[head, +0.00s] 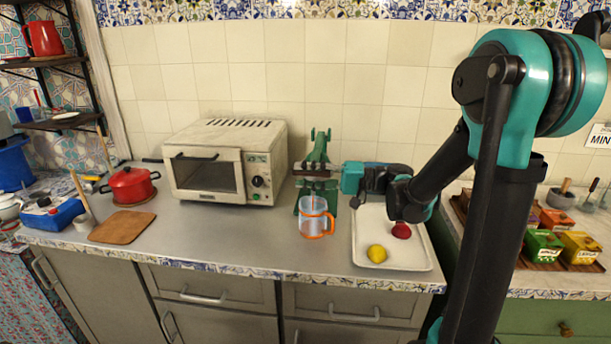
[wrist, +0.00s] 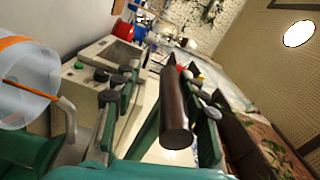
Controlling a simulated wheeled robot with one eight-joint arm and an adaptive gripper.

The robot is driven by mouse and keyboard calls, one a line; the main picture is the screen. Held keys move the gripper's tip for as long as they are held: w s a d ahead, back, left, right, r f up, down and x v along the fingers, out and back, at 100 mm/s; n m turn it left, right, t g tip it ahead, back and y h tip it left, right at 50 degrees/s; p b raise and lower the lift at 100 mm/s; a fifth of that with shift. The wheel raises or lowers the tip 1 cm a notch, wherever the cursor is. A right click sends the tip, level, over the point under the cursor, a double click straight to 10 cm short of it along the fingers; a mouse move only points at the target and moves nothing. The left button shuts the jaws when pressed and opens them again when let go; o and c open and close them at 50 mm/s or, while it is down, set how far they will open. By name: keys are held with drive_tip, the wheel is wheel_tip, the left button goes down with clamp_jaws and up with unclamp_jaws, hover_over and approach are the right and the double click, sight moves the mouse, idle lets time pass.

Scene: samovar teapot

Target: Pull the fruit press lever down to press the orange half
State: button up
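The green fruit press (head: 320,148) stands on the counter against the tiled wall, right of the toaster oven. A clear jug with an orange rim and handle (head: 313,222) stands in front of its base; it also shows at the left of the wrist view (wrist: 30,88). My gripper (head: 316,176) reaches in from the right, in front of the press. In the wrist view, a dark brown cylindrical handle (wrist: 176,115), apparently the lever's, lies between my gripper's fingers, nearer the right one. A gap shows beside the left finger, so the gripper looks open. I cannot make out the orange half.
A white tray (head: 364,250) holds a yellow lemon (head: 377,254) and a red fruit (head: 401,231) below my arm. The toaster oven (head: 225,165) is close on the left. A red pot (head: 130,186) and wooden board (head: 122,227) are farther left. The counter before the oven is clear.

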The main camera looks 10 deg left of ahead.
drive_tip(key=d, duration=1.2)
idle(1.2)
